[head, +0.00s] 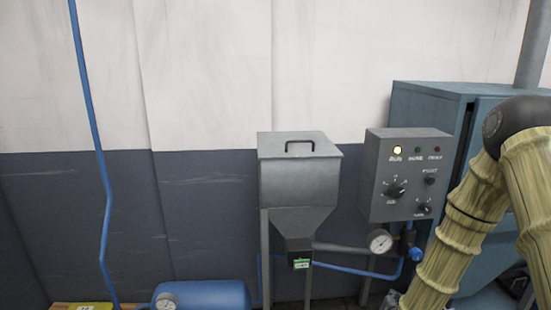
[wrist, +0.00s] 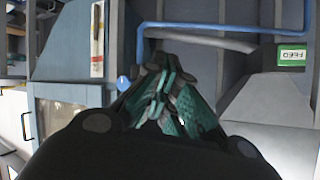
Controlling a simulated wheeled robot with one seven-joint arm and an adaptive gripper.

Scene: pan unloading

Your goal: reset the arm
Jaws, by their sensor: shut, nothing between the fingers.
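My arm (head: 475,215), in a yellowish ribbed cover with a dark joint, stands folded at the right of the head view. My gripper lies outside the head view. In the wrist view my gripper (wrist: 163,95) shows at the centre, with teal and dark fingers drawn together and nothing between them. It points towards the machinery and touches nothing that I can make out.
A grey lidded hopper (head: 297,178) stands by the wall, its green label (wrist: 291,57) also in the wrist view.

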